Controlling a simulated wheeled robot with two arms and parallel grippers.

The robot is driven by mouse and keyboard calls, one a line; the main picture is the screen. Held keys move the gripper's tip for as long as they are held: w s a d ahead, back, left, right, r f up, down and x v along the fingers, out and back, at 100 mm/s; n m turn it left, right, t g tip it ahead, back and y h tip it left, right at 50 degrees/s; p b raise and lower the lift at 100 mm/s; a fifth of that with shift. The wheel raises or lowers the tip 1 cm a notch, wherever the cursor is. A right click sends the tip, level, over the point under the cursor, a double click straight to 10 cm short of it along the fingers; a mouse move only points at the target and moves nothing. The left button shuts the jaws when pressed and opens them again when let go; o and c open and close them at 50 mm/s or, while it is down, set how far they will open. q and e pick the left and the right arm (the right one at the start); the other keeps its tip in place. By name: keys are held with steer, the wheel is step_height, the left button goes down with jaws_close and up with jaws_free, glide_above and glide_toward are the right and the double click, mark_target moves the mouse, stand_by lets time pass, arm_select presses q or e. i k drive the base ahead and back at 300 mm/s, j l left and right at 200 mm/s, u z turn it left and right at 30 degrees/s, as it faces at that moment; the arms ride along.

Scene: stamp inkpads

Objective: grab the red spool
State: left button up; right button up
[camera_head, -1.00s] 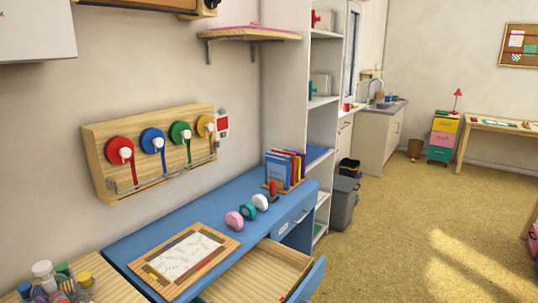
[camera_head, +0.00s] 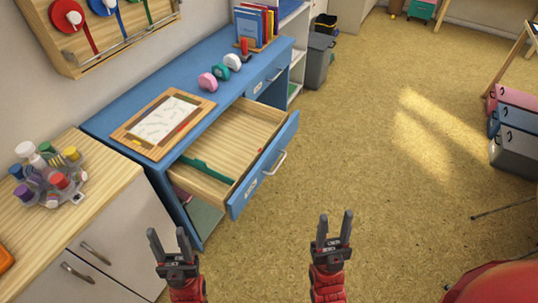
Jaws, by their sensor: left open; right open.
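The red spool (camera_head: 67,16) hangs at the left end of a wooden wall rack (camera_head: 45,45), with a white knob at its centre and a red ribbon hanging down. It is at the top left, and its upper edge is near the picture's top. My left gripper (camera_head: 168,236) is open and empty at the bottom, well below and right of the spool. My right gripper (camera_head: 334,222) is open and empty, further right over the floor. Both are far from the spool.
A blue spool (camera_head: 103,5) hangs beside the red one. Below stands a blue desk (camera_head: 120,110) with a framed board (camera_head: 165,118), its drawer (camera_head: 262,175) pulled out. A wooden cabinet (camera_head: 110,190) with a jar carousel (camera_head: 48,178) is at left. The floor at right is mostly clear.

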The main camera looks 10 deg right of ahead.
mark_target(58, 179)
steer(key=u, duration=1.35)
